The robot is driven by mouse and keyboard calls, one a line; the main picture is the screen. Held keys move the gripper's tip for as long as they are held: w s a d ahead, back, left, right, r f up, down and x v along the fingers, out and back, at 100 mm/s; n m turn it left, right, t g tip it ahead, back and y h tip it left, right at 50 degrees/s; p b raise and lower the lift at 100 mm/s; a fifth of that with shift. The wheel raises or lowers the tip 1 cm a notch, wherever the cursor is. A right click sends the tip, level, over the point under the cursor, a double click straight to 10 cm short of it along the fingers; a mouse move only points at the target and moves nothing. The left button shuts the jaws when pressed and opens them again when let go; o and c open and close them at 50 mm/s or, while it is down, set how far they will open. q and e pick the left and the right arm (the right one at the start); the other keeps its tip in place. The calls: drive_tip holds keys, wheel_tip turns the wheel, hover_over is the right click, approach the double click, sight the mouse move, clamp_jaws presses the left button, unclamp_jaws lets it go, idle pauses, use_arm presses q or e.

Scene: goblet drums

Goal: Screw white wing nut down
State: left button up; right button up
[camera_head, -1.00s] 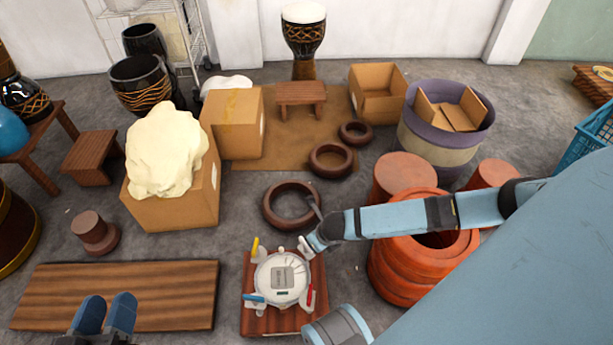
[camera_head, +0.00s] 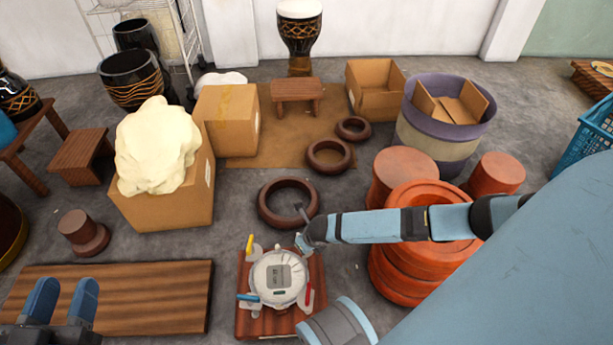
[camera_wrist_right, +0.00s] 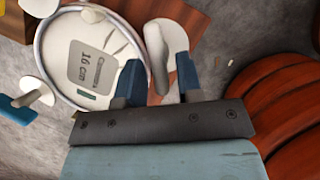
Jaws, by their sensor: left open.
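A round white drum head (camera_head: 278,278) with a grey label lies on a wooden board (camera_head: 262,324). Around its rim are a yellow wing nut (camera_head: 250,244), a blue one (camera_head: 248,297) and a red one (camera_head: 309,293). The white wing nut (camera_wrist_right: 156,45) stands at the rim in the right wrist view. My right gripper (camera_wrist_right: 158,68) has its two blue fingers on either side of this nut, with gaps visible. In the head view, the right gripper's tip (camera_head: 303,241) is at the far right of the rim. My left gripper (camera_head: 62,300) is open and empty at lower left.
A wooden plank (camera_head: 150,292) lies left of the drum head. A dark brown ring (camera_head: 288,202) is just behind it. Stacked orange rings (camera_head: 405,280) stand to the right, under my right arm. A cardboard box (camera_head: 165,205) holds a cream lump (camera_head: 157,147).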

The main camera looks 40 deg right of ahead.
clamp_jaws()
